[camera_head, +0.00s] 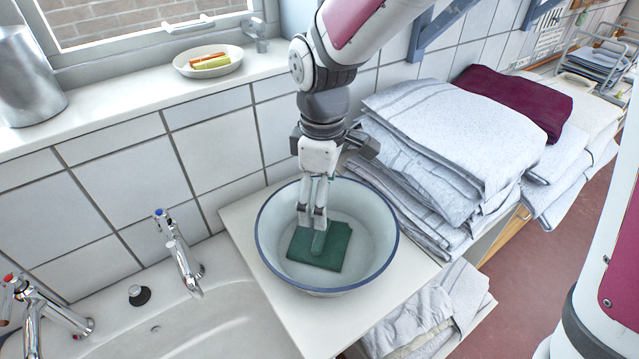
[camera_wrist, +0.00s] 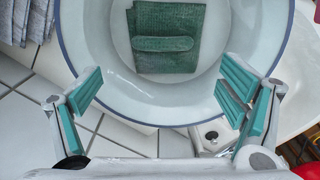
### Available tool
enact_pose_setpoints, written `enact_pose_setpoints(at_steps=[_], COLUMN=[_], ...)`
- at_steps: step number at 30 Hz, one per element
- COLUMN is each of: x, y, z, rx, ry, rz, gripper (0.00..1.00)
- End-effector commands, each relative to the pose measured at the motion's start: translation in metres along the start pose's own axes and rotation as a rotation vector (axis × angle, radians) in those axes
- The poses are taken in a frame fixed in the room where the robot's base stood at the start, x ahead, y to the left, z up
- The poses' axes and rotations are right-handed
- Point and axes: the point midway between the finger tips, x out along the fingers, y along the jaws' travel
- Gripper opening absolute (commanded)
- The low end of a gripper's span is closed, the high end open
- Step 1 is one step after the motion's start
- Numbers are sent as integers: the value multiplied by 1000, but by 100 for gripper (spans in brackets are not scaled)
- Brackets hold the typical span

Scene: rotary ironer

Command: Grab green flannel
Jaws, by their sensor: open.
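The green flannel (camera_head: 334,246) lies folded on the bottom of a white bowl with a blue rim (camera_head: 268,262). In the wrist view the flannel (camera_wrist: 182,58) shows near the top centre, with a narrow folded strip across its middle, inside the bowl (camera_wrist: 255,30). My gripper (camera_head: 312,222) points down into the bowl in the head view, over the flannel's left part. In the wrist view my gripper (camera_wrist: 160,88) has its teal-padded fingers wide apart with nothing between them. I cannot tell whether a fingertip touches the flannel.
The bowl stands on a white surface (camera_head: 300,318) beside a sink (camera_head: 220,325) with two taps. Stacked folded linens (camera_head: 450,130) rise close on the right. A sill behind holds a dish (camera_head: 208,62) and a metal container (camera_head: 28,80).

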Motion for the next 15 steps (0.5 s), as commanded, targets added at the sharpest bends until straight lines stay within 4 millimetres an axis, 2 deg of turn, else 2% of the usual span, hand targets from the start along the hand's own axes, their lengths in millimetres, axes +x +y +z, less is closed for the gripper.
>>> enact_pose_setpoints(at_steps=[1,6,15], x=[12,38,61], y=[-1,-1,-2], z=[1,0,1], rx=[0,1,2], ry=[-4,-2,-2], rz=[-5,-2,-3], gripper=[89,89,89])
